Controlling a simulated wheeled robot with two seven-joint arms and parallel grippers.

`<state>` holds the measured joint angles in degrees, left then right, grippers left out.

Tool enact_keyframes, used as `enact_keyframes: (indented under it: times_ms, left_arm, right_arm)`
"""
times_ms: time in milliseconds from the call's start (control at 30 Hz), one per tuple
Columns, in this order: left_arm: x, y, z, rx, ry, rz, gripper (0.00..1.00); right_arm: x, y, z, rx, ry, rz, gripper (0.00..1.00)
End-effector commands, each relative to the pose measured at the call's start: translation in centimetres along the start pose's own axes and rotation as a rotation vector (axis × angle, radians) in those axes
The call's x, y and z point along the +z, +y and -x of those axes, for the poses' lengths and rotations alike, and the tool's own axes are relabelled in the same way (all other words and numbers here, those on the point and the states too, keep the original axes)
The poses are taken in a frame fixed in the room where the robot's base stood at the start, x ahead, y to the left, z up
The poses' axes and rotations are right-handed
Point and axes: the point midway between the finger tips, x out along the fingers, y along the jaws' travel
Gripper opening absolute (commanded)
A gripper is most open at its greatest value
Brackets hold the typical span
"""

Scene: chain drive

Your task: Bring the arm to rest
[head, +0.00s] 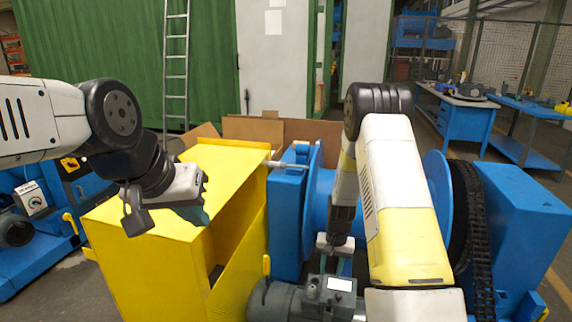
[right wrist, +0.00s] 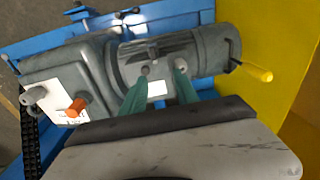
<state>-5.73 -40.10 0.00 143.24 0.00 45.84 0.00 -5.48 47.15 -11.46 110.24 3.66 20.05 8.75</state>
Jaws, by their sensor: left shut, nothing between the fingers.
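My left gripper (head: 196,213) hangs in front of the yellow housing at the left of the head view. It is shut and empty, and its fingers are partly hidden behind the wrist parts. My right arm (head: 395,200) reaches down in the middle of the head view, with its right gripper (head: 345,266) pointing down above the grey motor (head: 285,302). In the right wrist view the green fingers of the right gripper (right wrist: 163,72) are apart, with nothing held between them. The motor (right wrist: 110,72) lies beyond the fingertips; I cannot tell whether they touch it.
The yellow housing (head: 150,240) stands left of the motor. A blue drum machine (head: 318,200) and black chain (head: 483,250) stand behind and right of my right arm. A ladder (head: 176,80) leans on the green wall. Blue workbenches (head: 460,118) stand far right.

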Motion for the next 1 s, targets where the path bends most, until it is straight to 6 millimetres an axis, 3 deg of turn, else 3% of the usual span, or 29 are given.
enact_keyframes:
  times_ms: [33, 200, 367, 500, 700, 800, 1000]
  left_arm:
    - [0.0, 0.0, 0.0, 0.0, 0.0, 0.0, 0.0]
    - [0.0, 0.0, 0.0, 0.0, 0.0, 0.0, 0.0]
    - [0.0, 0.0, 0.0, 0.0, 0.0, 0.0, 0.0]
    - [0.0, 0.0, 0.0, 0.0, 0.0, 0.0, 0.0]
    - [0.0, 0.0, 0.0, 0.0, 0.0, 0.0, 0.0]
    - [0.0, 0.0, 0.0, 0.0, 0.0, 0.0, 0.0]
    - [0.0, 0.0, 0.0, 0.0, 0.0, 0.0, 0.0]
  right_arm:
    - [-0.4, -0.5, 3.2, -0.023, 0.026, 0.006, 0.36]
    - [0.5, -1.4, 12.6, -0.087, 0.09, 0.036, 0.36]
    - [2.7, -1.6, 20.5, -0.138, 0.153, 0.076, 0.36]
    - [5.7, -1.4, 26.5, -0.173, 0.211, 0.119, 0.36]
    - [11.2, -0.6, 33.4, -0.208, 0.3, 0.184, 0.36]
    - [14.2, 0.1, 35.9, -0.217, 0.346, 0.216, 0.36]
    - [19.8, 1.4, 38.9, -0.22, 0.429, 0.274, 0.36]
